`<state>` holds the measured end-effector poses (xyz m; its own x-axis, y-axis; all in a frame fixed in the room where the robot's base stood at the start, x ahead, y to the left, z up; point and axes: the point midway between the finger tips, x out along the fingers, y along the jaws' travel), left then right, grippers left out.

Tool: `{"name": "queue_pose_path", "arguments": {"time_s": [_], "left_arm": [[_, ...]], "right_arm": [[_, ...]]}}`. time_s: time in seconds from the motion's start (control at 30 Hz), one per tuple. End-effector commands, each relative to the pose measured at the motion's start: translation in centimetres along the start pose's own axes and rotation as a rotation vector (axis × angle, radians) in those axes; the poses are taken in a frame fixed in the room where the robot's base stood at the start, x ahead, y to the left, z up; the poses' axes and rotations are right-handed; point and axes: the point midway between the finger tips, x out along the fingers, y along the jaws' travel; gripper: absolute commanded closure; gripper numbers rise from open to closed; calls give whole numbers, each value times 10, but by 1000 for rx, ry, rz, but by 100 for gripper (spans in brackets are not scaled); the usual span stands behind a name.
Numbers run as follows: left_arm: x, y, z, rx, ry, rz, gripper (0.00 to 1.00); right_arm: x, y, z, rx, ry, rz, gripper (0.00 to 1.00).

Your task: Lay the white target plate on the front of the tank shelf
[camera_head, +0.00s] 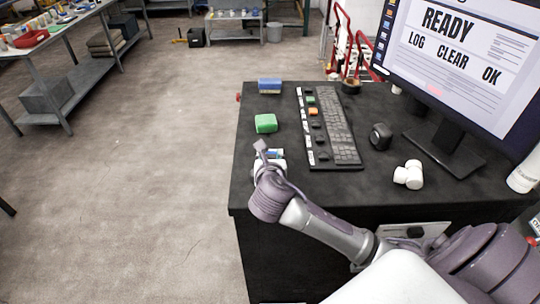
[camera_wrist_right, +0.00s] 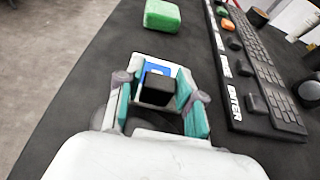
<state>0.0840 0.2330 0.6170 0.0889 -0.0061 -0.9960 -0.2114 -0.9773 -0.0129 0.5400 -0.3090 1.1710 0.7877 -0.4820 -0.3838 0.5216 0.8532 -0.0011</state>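My right gripper (camera_head: 268,164) is low over the left front part of the black desk, with its arm coming in from the lower right. In the right wrist view my right gripper (camera_wrist_right: 160,100) has its teal-padded fingers apart, one on each side of a small black block (camera_wrist_right: 158,88). A blue and white piece (camera_wrist_right: 157,69) shows just beyond that block. I cannot tell whether the fingers touch either one. I cannot make out a white target plate or a tank shelf for sure. My left gripper is not in view.
The black desk (camera_head: 385,107) holds a green block (camera_head: 266,123), a blue block (camera_head: 270,86), a keyboard panel (camera_head: 340,130), a dark knob (camera_head: 380,136), a white jointed piece (camera_head: 409,174) and a monitor (camera_head: 465,60). Open floor lies left, with a workbench (camera_head: 60,35) beyond.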

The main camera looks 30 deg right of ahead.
Motion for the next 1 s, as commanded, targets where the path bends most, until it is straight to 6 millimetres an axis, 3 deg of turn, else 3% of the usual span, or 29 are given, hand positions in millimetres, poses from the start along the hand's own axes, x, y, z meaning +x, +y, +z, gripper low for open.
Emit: {"name": "queue_pose_path", "arguments": {"time_s": [0.1, 0.47, 1.0], "left_arm": [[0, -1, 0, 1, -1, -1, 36], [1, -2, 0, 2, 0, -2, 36], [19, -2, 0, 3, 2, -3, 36]], "right_arm": [[0, 0, 0, 0, 0, 0, 43], [-4, 0, 2, 1, 0, 1, 43], [-105, 1, 2, 3, 0, 3, 43]]}}
